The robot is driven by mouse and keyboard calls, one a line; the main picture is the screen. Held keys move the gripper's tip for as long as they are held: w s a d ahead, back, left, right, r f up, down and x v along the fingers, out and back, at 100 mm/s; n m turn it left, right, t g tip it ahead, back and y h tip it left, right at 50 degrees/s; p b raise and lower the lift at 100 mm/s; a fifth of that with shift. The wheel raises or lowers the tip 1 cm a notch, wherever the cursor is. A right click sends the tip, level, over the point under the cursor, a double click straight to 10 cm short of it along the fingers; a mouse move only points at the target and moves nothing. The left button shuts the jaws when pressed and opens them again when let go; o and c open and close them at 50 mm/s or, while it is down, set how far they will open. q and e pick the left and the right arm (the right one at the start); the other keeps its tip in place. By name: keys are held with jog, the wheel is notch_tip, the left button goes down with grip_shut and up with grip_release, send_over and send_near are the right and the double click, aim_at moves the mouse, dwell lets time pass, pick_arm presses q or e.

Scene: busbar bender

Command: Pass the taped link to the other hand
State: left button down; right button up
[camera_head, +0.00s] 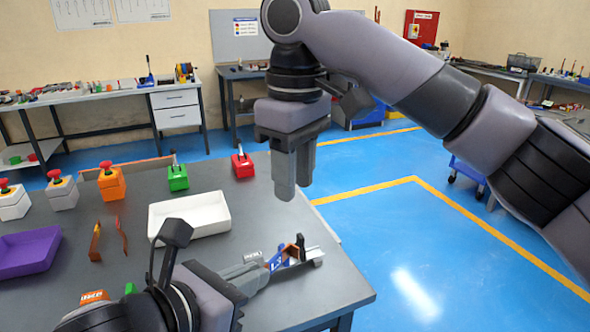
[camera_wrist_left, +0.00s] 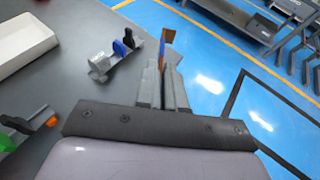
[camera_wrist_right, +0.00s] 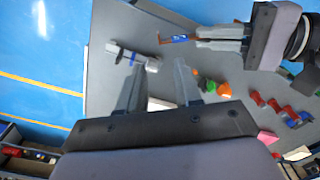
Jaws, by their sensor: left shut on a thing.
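The taped link is a copper strip with blue tape (camera_head: 276,261); its bent copper end (camera_head: 300,243) sticks out past my left gripper. My left gripper (camera_head: 262,268) is shut on the link low over the table's right part. In the left wrist view the link (camera_wrist_left: 162,50) stands out from the closed fingertips. My right gripper (camera_head: 287,185) hangs above and beyond it, fingers downward, apart from the link. In the right wrist view my right gripper (camera_wrist_right: 155,82) is open and empty, and the link (camera_wrist_right: 179,39) shows beyond its fingers.
A small grey fixture with blue and black parts (camera_wrist_left: 115,54) is close to the link. A white tray (camera_head: 190,229), two copper strips (camera_head: 96,242), a purple tray (camera_head: 30,252), a green switch (camera_head: 178,178) and a red one (camera_head: 242,165) are on the table. Blue floor lies right.

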aim_at(296, 247)
notch_tip(296, 247, down, 12)
jog(key=shift+s+d+r, duration=0.1)
jog(key=shift+s+r, duration=0.05)
dwell(0.5)
grip_shut()
grip_release()
jog(key=shift+r, duration=0.15)
